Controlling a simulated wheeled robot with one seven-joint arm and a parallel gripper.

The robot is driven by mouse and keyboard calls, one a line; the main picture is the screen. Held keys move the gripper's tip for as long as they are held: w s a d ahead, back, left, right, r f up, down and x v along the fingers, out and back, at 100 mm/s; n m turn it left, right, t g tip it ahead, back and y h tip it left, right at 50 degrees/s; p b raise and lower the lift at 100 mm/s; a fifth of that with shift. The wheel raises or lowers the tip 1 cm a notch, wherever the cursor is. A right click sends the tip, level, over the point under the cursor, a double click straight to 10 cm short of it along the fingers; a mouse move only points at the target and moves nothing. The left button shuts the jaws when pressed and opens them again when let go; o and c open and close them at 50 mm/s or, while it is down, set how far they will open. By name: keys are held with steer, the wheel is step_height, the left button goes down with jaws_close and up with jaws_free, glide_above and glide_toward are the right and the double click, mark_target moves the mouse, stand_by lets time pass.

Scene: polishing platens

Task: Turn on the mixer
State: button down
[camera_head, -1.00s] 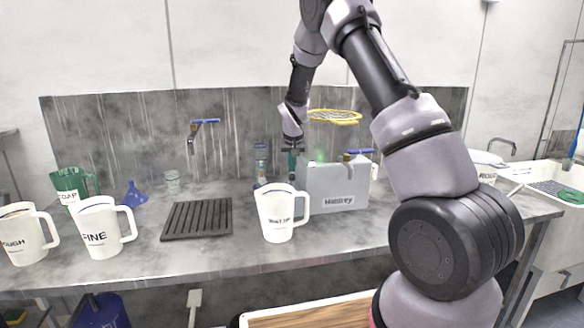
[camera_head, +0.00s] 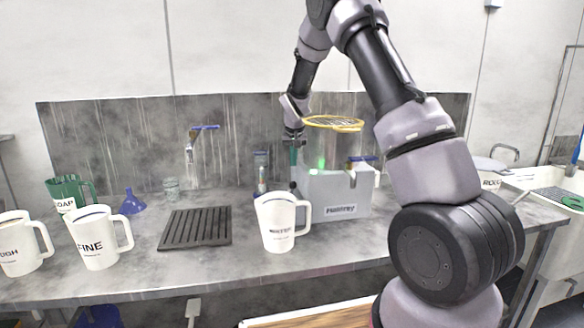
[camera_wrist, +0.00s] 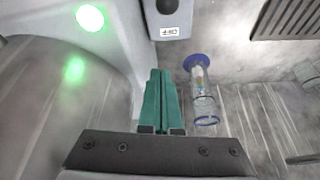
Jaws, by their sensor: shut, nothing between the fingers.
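The mixer is probably the grey-white machine (camera_head: 335,197) on the bench, with a clear cylinder (camera_head: 338,150) and a yellow ring (camera_head: 333,123) on top. A green light glows on it, seen in the head view (camera_head: 318,164) and the wrist view (camera_wrist: 90,17). In the wrist view a small grey box (camera_wrist: 168,20) bears a label that seems to read OFF. My gripper (camera_head: 294,157) is at the machine's left side. Its green fingers (camera_wrist: 160,80) are together and empty, pointing toward the grey box, with a small gap visible between them in the picture.
A white jug (camera_head: 280,225) stands in front of the machine. A clear bottle with a blue rim (camera_wrist: 200,85) is right of my fingers.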

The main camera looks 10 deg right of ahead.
steer(key=s+r, duration=0.5)
steer(key=s, duration=0.4)
steer(key=shift+a, duration=0.35)
